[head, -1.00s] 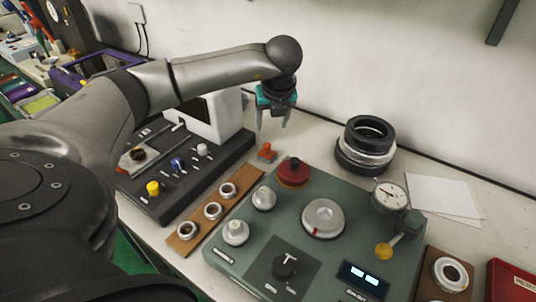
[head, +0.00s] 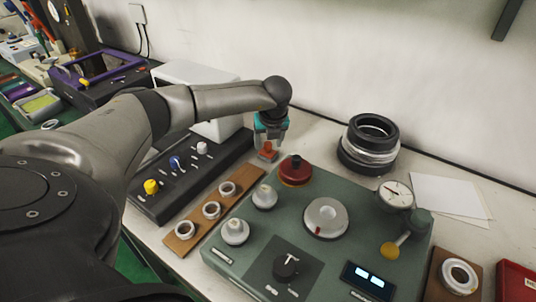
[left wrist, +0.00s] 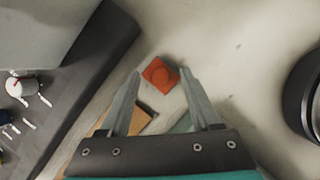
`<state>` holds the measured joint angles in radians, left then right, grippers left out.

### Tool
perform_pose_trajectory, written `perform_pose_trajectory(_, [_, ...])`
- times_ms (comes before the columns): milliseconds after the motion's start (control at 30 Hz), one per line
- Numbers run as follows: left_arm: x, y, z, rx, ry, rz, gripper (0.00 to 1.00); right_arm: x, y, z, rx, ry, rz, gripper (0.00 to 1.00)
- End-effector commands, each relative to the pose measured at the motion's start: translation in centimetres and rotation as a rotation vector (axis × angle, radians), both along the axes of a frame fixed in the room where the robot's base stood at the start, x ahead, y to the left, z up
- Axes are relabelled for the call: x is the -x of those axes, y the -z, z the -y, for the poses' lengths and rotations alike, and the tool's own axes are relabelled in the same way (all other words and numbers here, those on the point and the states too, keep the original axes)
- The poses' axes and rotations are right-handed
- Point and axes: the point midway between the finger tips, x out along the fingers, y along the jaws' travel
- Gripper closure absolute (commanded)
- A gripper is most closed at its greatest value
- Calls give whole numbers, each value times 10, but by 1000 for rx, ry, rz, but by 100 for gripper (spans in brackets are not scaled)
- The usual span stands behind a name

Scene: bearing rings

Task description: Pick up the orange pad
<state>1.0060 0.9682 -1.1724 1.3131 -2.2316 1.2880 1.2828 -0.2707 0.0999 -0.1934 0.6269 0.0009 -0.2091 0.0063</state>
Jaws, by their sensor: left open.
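I cannot tell the exact height of the fingertips above the pad. My right gripper is not in view.
The green panel (head: 290,225) with knobs, a red-topped knob (head: 295,169) and a dial gauge (head: 396,195) lies right of the pad. The dark control box (head: 165,190) is to the left, a wooden ring strip (head: 190,228) in front. Stacked black rings (head: 368,145) stand farther right.

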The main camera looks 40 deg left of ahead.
Motion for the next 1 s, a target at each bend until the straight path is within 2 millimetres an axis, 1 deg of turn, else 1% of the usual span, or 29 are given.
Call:
perform_pose_trajectory(200, [0,0,0,0,0,0,36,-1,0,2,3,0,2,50])
perform_pose_trajectory(767, [0,0,0,0,-1,0,99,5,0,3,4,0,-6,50])
perform_pose_trajectory(800, [0,0,0,0,-1,0,100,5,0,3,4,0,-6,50])
perform_pose_trajectory(1000, [0,0,0,0,-1,0,100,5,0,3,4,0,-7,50])
